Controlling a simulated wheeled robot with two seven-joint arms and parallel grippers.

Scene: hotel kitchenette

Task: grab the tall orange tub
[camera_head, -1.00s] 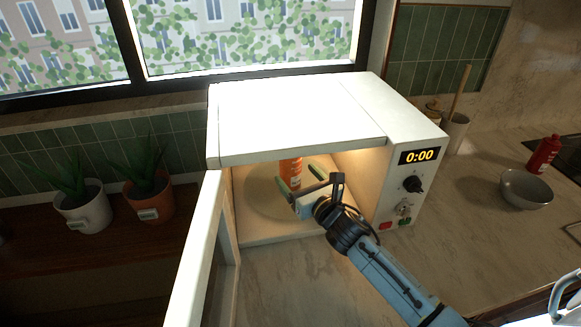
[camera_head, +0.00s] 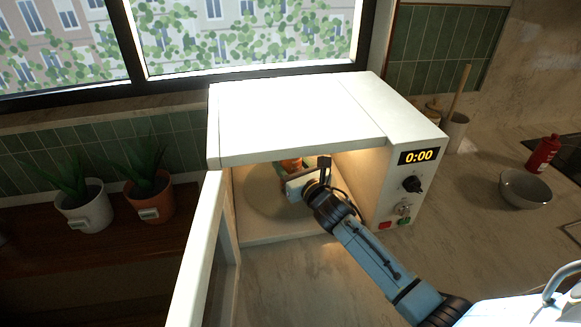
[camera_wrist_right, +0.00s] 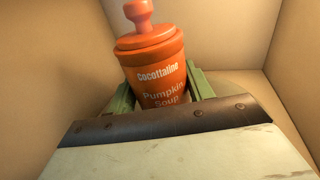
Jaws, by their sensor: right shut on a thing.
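The tall orange tub (camera_wrist_right: 155,75) stands inside the open microwave (camera_head: 300,115), with "Cocottaline Pumpkin Soup" on its label and a knobbed lid on top. In the head view the tub (camera_head: 291,163) is mostly hidden by my gripper and the microwave's top. My right gripper (camera_head: 290,180) reaches in through the front opening and is shut on the tub. In the right wrist view its green fingers (camera_wrist_right: 160,90) sit on both sides of the tub, low on its body. My left gripper is not in view.
The microwave door (camera_head: 200,255) stands open on the left. Side walls and the roof closely surround my right gripper. A grey bowl (camera_head: 525,188) and a red bottle (camera_head: 543,154) stand on the counter at right. Two potted plants (camera_head: 150,197) stand at left.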

